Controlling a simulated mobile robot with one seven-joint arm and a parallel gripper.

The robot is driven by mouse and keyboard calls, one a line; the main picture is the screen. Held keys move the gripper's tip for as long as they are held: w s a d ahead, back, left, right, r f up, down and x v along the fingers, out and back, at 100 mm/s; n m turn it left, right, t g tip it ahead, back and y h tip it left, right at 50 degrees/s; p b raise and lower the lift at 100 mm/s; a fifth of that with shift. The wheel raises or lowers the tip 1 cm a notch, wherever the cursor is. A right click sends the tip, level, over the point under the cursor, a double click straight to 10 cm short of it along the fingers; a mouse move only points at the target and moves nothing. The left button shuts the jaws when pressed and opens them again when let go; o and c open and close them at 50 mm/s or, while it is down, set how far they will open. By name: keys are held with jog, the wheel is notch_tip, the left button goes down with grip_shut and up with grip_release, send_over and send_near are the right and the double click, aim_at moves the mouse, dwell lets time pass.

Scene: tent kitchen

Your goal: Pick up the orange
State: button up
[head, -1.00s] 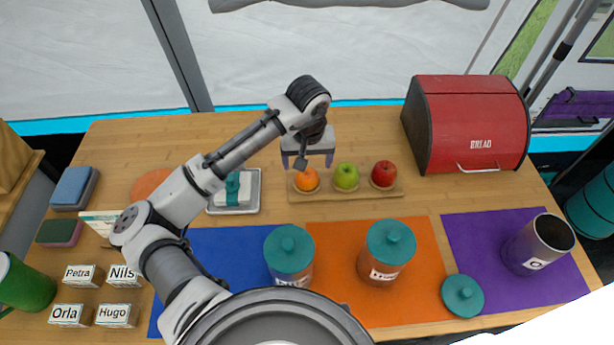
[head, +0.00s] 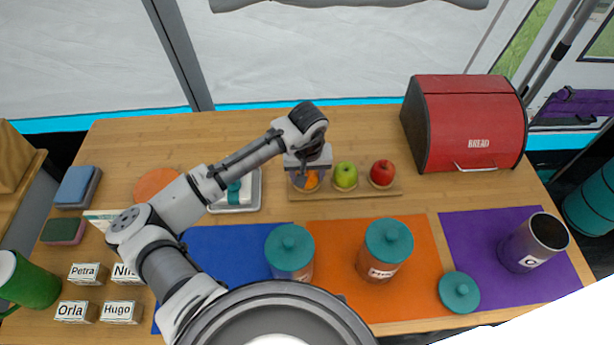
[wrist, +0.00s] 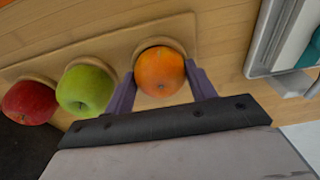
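The orange (head: 312,180) sits in the left hollow of a wooden fruit board (head: 350,194), partly hidden by my gripper in the head view. In the wrist view the orange (wrist: 160,71) lies between the two purple fingers of my gripper (wrist: 161,85). The fingers are apart, one on each side of the orange. A gap shows on the right side; I cannot tell whether the left finger touches it. The board (wrist: 110,52) also shows in the wrist view.
A green apple (head: 345,176) and a red apple (head: 382,173) sit on the board to the right. A tray with a butter dish (head: 240,208) is close on the left. A red bread box (head: 465,125) stands at the right. Teal-lidded jars (head: 290,250) stand in front.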

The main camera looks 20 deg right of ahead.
jog(key=c, duration=0.5)
jog(key=shift+o, duration=0.2)
